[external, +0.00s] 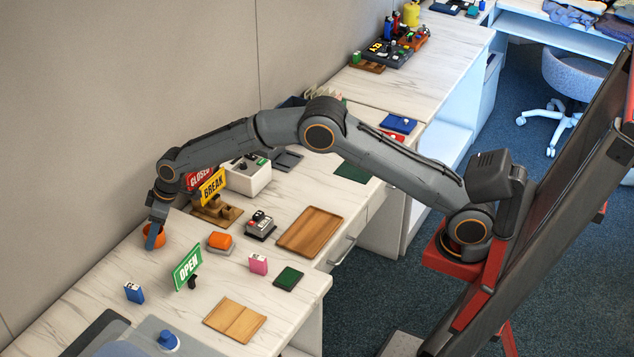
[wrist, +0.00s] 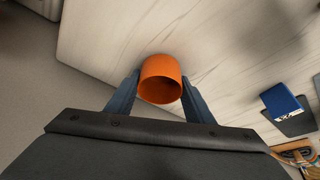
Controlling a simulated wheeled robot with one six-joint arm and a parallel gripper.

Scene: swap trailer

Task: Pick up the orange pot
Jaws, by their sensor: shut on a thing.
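The orange pot (external: 153,238) is at the far left of the counter, near the wall. My gripper (external: 155,236) points down at it from above. In the wrist view the orange pot (wrist: 160,80) sits between the two blue-grey fingers of my gripper (wrist: 155,92), which are shut on its sides. The pot's open mouth faces the camera. Whether its base touches the counter is hard to tell.
A green OPEN sign (external: 187,267), a blue box (external: 134,293) and an orange-topped item (external: 219,241) stand nearby. The CLOSED and BREAK signs (external: 212,187) stand behind. A wooden tray (external: 310,232) lies to the right. The wall (external: 90,150) is close behind the pot.

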